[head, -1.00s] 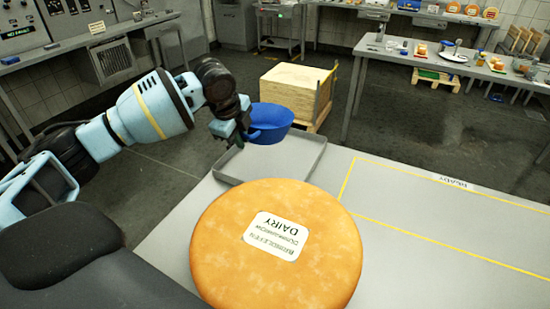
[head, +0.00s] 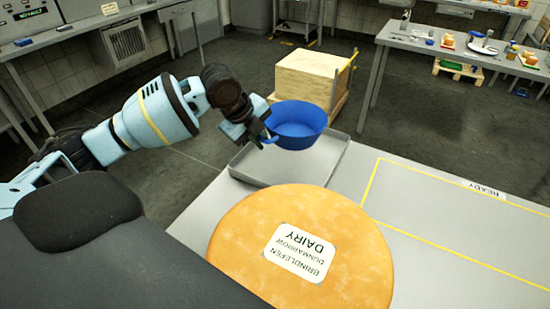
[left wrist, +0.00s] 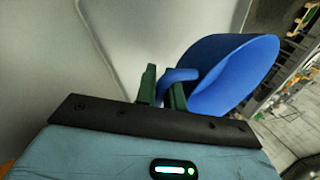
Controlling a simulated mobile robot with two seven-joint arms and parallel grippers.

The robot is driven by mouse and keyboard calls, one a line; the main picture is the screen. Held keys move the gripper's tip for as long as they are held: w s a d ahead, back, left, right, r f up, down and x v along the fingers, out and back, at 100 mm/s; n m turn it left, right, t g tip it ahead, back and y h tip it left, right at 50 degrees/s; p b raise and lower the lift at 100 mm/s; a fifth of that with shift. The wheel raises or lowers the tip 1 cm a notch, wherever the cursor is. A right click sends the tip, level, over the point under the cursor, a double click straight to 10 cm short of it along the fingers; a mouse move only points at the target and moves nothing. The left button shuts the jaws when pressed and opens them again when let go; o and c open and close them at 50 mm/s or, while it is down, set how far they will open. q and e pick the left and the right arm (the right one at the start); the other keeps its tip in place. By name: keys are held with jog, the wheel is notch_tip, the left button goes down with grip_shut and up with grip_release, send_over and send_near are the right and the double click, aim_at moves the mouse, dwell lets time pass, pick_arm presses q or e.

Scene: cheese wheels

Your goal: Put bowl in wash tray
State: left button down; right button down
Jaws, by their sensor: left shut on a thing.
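A blue bowl (head: 297,122) with a side handle hangs above the far part of a shallow grey tray (head: 247,170) on the table. My left gripper (head: 262,138) is shut on the bowl's handle. The bowl (left wrist: 235,70) and its handle between the green fingers of my left gripper (left wrist: 168,88) also show in the left wrist view. The bowl looks roughly upright in the head view, and the tray lies below it. My right gripper is not in view.
A large orange cheese wheel (head: 340,225) with a white label stands right in front of the tray. A yellow-outlined area (head: 450,220) on the table at right is clear. A wooden block (head: 315,77) stands on the floor behind.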

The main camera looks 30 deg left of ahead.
pick_arm(q)
jog(key=shift+f, duration=3.9)
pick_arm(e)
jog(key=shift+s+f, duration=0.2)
pick_arm(q)
jog(key=c, duration=1.5)
grip_release()
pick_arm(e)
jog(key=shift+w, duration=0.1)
